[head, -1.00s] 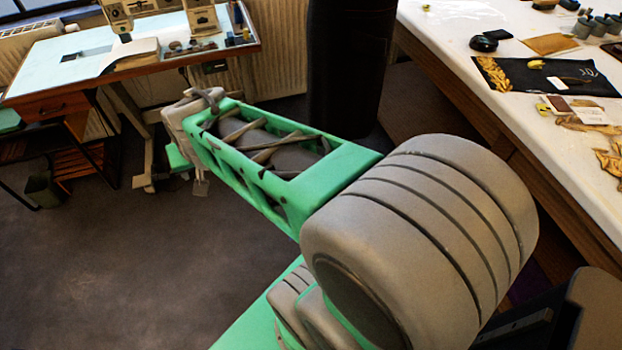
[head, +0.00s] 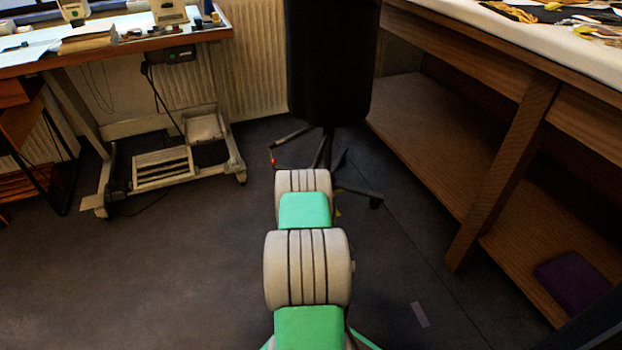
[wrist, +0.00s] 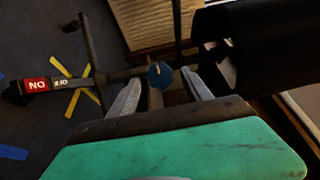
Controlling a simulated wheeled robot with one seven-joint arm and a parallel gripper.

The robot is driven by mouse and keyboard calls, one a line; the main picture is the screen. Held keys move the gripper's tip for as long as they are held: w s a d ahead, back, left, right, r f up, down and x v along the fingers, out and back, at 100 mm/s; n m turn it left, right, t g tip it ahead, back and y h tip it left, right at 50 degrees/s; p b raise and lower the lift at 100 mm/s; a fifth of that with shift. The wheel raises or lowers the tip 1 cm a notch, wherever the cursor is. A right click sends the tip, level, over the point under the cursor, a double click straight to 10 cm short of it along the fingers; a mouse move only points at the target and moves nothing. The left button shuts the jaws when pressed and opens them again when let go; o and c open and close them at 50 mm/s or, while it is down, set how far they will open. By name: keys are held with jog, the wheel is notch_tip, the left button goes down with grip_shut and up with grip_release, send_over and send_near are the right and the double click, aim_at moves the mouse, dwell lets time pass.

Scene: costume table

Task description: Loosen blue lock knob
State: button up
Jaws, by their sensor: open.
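The blue lock knob (wrist: 159,75) shows in the wrist view on a grey post or rod of the stand, with a small pale mark on it. My gripper (wrist: 161,78) is open, one finger on each side of the knob in the picture. I cannot tell whether the knob is inside the fingers or just beyond the tips; no contact is clear. In the head view the black dress form (head: 333,60) stands on a dark legged stand (head: 358,193). My arm extends toward it; my gripper and the knob are hidden there.
A wooden table with a lower shelf (head: 440,150) runs along the right. A sewing table (head: 120,50) stands at the left by a radiator (head: 262,60). Red-and-white tag (wrist: 45,85) and yellow tape cross (wrist: 78,92) show in the wrist view. Floor at left is clear.

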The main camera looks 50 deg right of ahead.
jog(key=b+x, duration=0.2)
jog(key=x, duration=0.4)
jog(key=shift+w+d, duration=0.1)
jog(key=shift+c, duration=0.5)
grip_shut()
